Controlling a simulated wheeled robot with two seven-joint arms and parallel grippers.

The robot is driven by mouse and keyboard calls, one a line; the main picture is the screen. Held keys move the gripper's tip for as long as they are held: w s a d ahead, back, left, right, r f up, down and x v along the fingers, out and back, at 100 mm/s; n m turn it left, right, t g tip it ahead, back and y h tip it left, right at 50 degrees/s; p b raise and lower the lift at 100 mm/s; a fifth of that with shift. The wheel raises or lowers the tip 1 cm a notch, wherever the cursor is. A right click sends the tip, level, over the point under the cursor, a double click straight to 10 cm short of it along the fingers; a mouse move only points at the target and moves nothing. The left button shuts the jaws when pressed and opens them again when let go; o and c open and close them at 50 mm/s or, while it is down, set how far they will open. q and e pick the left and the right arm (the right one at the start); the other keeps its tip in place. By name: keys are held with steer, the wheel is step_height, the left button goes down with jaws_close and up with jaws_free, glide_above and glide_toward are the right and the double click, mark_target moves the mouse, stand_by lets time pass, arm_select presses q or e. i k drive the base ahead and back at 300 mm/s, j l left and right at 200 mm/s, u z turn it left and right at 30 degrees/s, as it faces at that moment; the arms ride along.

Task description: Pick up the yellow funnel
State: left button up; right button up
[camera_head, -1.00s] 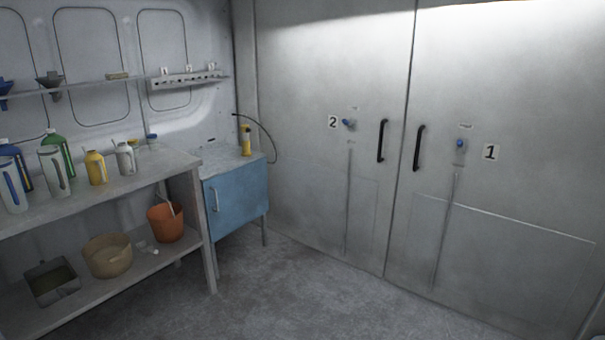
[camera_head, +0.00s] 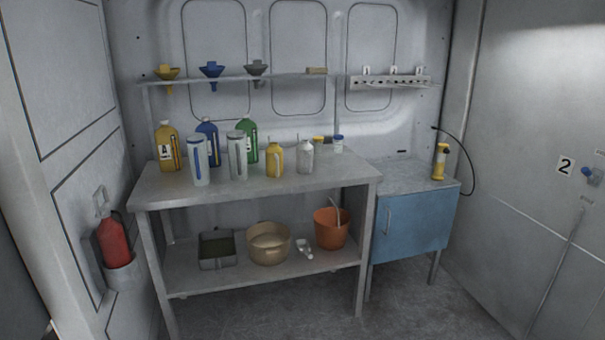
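The yellow funnel (camera_head: 166,74) sits in the upper shelf at the far left, with its spout hanging below the shelf. A blue funnel (camera_head: 212,71) and a grey funnel (camera_head: 256,69) sit to its right on the same shelf. The shelf (camera_head: 290,76) runs along the back wall above the workbench. Neither of my grippers shows in the head view.
A metal workbench (camera_head: 160,194) holds several bottles and jugs below the funnels. Its lower shelf holds a tray, a tan basin (camera_head: 268,243) and an orange bucket (camera_head: 331,229). A blue cabinet (camera_head: 412,228) stands right.

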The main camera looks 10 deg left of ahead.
mark_target(165, 73)
steer(key=i+l+u, duration=0.15)
steer(key=i+u, duration=0.3)
steer(key=i+l+u, duration=0.2)
steer(key=u, duration=0.3)
steer(key=i+l+u, duration=0.25)
steer(key=l+u, duration=0.2)
